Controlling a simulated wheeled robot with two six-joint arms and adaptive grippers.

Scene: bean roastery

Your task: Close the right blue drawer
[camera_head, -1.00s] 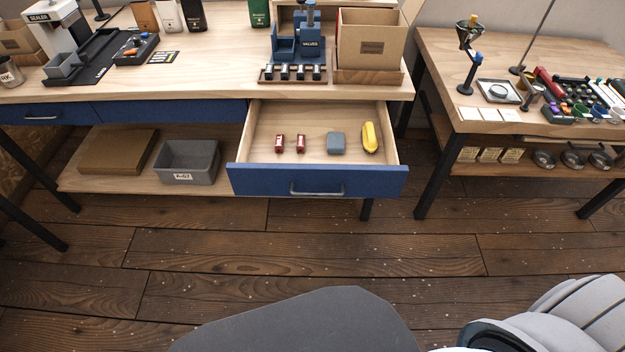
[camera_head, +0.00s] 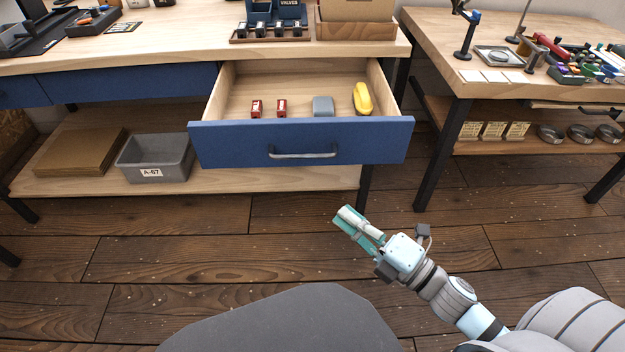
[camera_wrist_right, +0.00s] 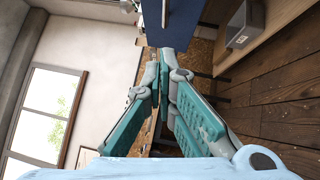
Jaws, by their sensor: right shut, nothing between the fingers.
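The right blue drawer (camera_head: 240,144) is pulled out from under the wooden workbench (camera_head: 150,45), with a grey bar handle (camera_head: 303,154) on its front. Inside it lie two small red items (camera_head: 257,108), a grey-blue block (camera_head: 323,106) and a yellow item (camera_head: 362,98). My right gripper (camera_head: 345,216) is shut and empty, in front of and below the drawer's right half, apart from it. Its closed teal fingers also show in the right wrist view (camera_wrist_right: 162,75). My left gripper is not in view.
A grey bin (camera_head: 155,160) and a flat brown box (camera_head: 80,153) sit on the lower shelf. A second table (camera_head: 440,50) with tools stands at the right, its dark leg (camera_head: 443,150) near the drawer. The wooden floor in front is clear.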

